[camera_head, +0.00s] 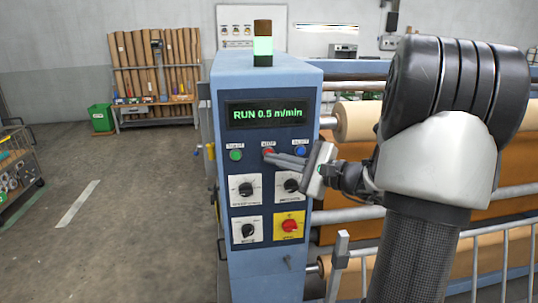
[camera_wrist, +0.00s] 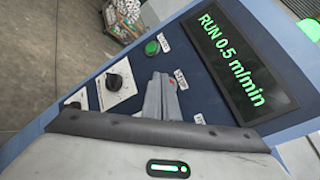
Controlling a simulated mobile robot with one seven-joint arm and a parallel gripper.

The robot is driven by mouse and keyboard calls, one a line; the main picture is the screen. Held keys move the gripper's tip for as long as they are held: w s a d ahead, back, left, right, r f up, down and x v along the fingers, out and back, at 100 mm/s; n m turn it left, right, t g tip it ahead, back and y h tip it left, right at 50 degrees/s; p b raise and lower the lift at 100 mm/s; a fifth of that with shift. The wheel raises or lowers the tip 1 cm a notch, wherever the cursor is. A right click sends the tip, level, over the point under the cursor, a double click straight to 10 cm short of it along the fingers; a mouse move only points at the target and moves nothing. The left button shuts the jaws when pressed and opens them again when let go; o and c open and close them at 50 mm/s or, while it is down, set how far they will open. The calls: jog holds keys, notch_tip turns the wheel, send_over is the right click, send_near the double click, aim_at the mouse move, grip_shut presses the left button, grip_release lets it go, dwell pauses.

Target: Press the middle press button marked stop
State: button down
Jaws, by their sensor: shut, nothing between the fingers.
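The blue press cabinet (camera_head: 262,268) has a dark panel with a row of three buttons. The middle one is the red stop button (camera_head: 268,150), with a small white label above it. A green button (camera_head: 236,155) is to its left and a blue button (camera_head: 300,151) to its right. My gripper (camera_head: 270,155) is shut and empty, its fingertips right at the red button and partly covering it. In the wrist view the closed fingers (camera_wrist: 160,79) reach the red button (camera_wrist: 172,83), which shows just beside the tips. I cannot tell whether they touch it.
The display (camera_head: 267,114) above the buttons reads RUN 0.5 m/min. Below are black knobs on white plates (camera_head: 245,189) and a red knob on a yellow plate (camera_head: 289,225). A metal railing (camera_head: 341,262) stands at the right. The floor at the left (camera_head: 120,225) is mostly clear.

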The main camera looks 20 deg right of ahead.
jog(key=shift+w+d, duration=0.1)
jog(key=shift+w, duration=0.2)
jog(key=shift+s, duration=0.1)
dwell(0.4)
jog(key=shift+s+a+b, duration=0.2)
jog(key=shift+s+b, duration=0.1)
jog(key=shift+s, duration=0.4)
jog(key=shift+s+a+b, duration=0.15)
jog(key=shift+s+a, duration=0.1)
jog(key=shift+s, duration=0.55)
jog(key=shift+s+a+b, duration=0.15)
jog(key=shift+s+a, duration=0.05)
jog(key=shift+s, duration=0.6)
jog(key=shift+s+a+b, duration=0.15)
jog(key=shift+s+a, duration=0.1)
jog(key=shift+s, duration=0.55)
